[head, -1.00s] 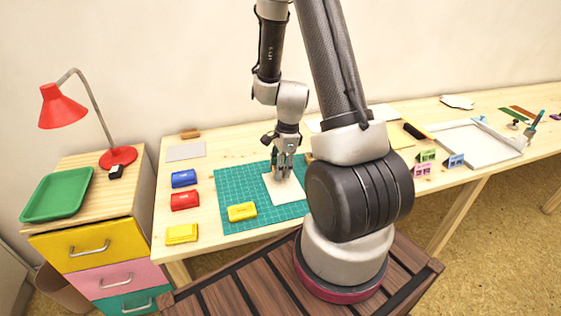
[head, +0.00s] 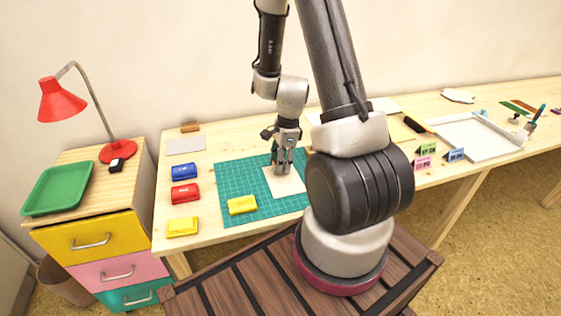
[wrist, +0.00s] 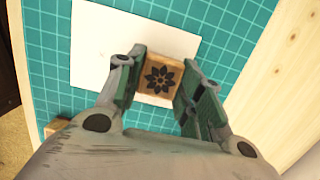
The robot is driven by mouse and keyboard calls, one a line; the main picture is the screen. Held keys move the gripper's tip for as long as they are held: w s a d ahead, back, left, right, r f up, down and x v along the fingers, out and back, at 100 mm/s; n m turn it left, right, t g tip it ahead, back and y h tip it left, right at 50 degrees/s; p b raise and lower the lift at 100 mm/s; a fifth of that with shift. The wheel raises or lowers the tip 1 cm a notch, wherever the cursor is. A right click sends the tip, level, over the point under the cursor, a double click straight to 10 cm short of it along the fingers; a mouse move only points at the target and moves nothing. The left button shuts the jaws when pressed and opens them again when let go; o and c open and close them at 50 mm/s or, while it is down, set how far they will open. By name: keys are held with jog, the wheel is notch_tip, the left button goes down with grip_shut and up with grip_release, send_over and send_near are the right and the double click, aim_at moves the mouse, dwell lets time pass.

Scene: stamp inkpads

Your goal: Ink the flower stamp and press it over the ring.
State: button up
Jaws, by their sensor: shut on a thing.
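My gripper (head: 282,170) is shut on the flower stamp, a small wooden block (wrist: 178,62) with a dark flower picture on its top face. In the wrist view the block sits between the two fingers (wrist: 160,85), above the white card (wrist: 90,45). The card also shows under the gripper in the head view (head: 287,188), on the green cutting mat (head: 225,173). I cannot tell whether the block touches the card. No ring shows on the visible part of the card.
Blue (head: 184,172), red (head: 185,194) and yellow (head: 182,227) inkpads stand in a column left of the mat. A wooden piece (wrist: 56,127) shows at the lower left in the wrist view. A white tray (head: 475,138) and small coloured stands (head: 428,150) are to the right.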

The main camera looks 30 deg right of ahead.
jog(key=shift+f, duration=0.5)
dwell(1.2)
jog(key=shift+r, duration=0.15)
jog(key=shift+r, duration=0.45)
jog(key=shift+r, duration=2.75)
